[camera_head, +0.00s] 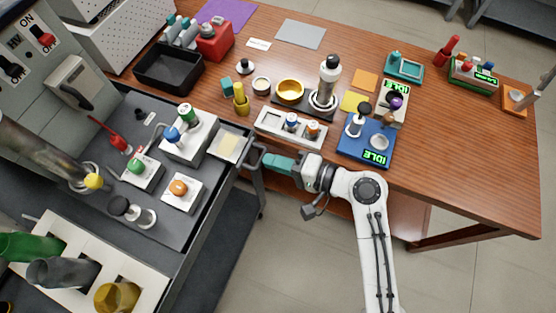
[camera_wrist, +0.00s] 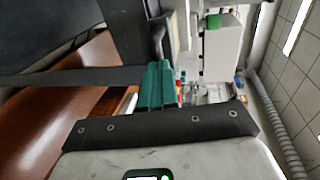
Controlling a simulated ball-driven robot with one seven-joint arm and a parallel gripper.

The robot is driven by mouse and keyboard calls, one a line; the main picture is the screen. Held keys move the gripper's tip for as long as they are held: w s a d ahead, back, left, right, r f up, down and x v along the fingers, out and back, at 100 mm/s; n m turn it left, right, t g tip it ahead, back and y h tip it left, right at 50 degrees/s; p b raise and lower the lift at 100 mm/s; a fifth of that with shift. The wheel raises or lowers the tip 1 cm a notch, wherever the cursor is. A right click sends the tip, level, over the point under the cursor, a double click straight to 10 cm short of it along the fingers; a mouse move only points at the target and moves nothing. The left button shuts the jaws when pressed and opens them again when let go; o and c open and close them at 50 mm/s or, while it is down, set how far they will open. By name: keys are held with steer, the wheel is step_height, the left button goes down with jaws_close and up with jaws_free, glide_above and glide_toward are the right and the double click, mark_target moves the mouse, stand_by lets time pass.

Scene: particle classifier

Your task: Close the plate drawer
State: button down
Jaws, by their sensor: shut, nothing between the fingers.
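A pale, shallow drawer (camera_head: 237,141) with a cream square plate (camera_head: 229,148) in it sticks out at the right edge of the dark bench, beside the wooden table. I take it for the plate drawer. My gripper (camera_head: 268,160), with teal fingers, is just right of the drawer and below it in the picture, close to a dark bar at the bench edge. The fingers are shut and empty; I cannot tell whether they touch the bar. In the wrist view the shut fingers (camera_wrist: 156,84) stand before a dark bar; the drawer is not clearly seen there.
The wooden table (camera_head: 460,180) carries a white rack (camera_head: 290,126), a blue scale (camera_head: 366,141) and bottles near my arm. The dark bench (camera_head: 185,225) holds white button boxes and a metal pipe. Open floor lies below the table in the picture.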

mark_target(234, 147)
steer(key=x, duration=0.3)
steer(key=r+x, duration=0.1)
steer(key=x, duration=0.2)
steer(key=r+x, duration=0.1)
steer(key=x, duration=0.2)
steer(key=shift+a+f, duration=0.1)
steer(key=shift+a, duration=0.3)
steer(key=shift+r, duration=0.2)
